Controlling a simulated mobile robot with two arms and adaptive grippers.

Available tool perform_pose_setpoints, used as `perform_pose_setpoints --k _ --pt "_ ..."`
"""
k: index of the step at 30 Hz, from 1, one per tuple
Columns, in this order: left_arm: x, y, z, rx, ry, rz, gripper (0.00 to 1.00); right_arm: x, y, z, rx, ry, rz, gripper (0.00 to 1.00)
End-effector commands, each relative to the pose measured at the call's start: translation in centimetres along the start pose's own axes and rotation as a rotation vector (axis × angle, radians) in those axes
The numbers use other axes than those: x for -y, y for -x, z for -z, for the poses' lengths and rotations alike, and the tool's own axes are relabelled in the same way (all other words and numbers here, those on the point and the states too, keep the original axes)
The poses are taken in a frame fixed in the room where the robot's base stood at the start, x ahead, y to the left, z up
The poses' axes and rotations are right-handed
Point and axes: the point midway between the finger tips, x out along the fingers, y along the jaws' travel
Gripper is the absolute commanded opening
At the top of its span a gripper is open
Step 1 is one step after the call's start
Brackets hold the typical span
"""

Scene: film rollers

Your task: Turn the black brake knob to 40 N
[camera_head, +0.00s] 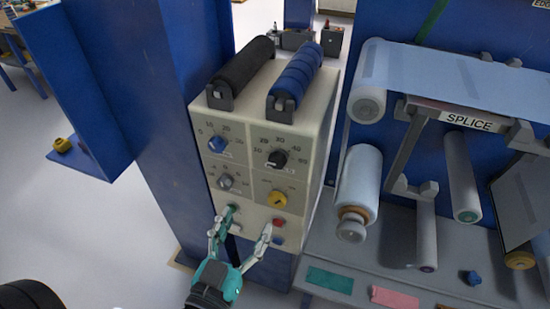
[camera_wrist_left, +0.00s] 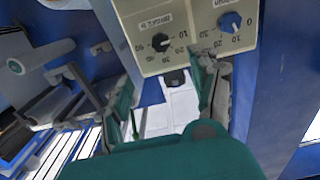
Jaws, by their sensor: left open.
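The black brake knob (camera_head: 277,158) sits at the upper right of a cream control box's front panel (camera_head: 247,215), with numbers to 50 around it. Its exact setting is too small to read. It also shows upside down in the left wrist view (camera_wrist_left: 160,42), beyond the fingers. My left gripper (camera_head: 243,228) is open and empty, its fingers pointing up in front of the panel's lower part, below the black knob and apart from it. It also shows in the left wrist view (camera_wrist_left: 165,95). My right gripper is not in view.
A blue knob (camera_head: 217,144), grey knob (camera_head: 226,182) and yellow knob (camera_head: 277,199) share the panel. A green button (camera_head: 232,208) and red button (camera_head: 279,222) are near my fingers. A black roller (camera_head: 242,72) and blue roller (camera_head: 297,78) top the box. A blue post (camera_head: 155,110) stands left.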

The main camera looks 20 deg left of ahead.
Motion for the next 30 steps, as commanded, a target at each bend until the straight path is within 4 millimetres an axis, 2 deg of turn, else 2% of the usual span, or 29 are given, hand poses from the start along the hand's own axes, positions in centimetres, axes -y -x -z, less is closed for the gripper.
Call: perform_pose_setpoints --k 3,8,18,30 --pt "0.2 -0.6 0.5 -0.014 0.0 0.004 0.62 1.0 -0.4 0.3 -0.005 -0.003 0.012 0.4" --pt "0.2 -2.5 0.4 -0.017 0.0 0.004 0.62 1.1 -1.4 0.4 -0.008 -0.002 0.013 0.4" --pt "0.1 -8.3 0.8 -0.014 -0.002 0.003 0.62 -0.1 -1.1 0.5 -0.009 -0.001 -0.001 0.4" --pt "0.2 -15.3 0.6 -0.011 -0.001 0.004 0.62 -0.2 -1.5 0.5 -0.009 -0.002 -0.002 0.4"
